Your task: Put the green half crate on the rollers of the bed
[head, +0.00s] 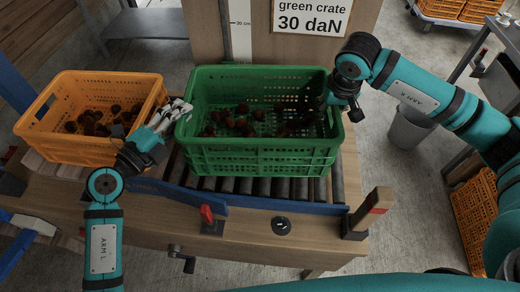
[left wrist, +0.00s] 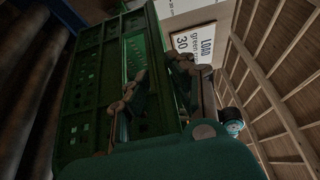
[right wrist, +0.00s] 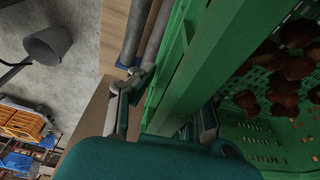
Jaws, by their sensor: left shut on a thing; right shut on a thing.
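The green half crate (head: 262,160) is upright over the rollers (head: 300,189) of the bed, with brown chestnuts on its floor. I cannot tell whether its bottom touches the rollers. My left gripper (head: 182,108) is shut on its left end wall near the rim; the slotted green wall (left wrist: 85,95) also fills much of the left wrist view. My right gripper (head: 335,98) is shut on the right end wall. In the right wrist view, the green wall (right wrist: 205,60) runs close to the fingers, with chestnuts inside. The finger contacts are partly hidden.
An orange crate (head: 88,148) with chestnuts stands close on the left. A blue rail (head: 250,201) with a red clamp (head: 207,214) runs along the bed's front. A wooden post (head: 370,212) stands at the front right corner. A sign board (head: 312,18) rises behind.

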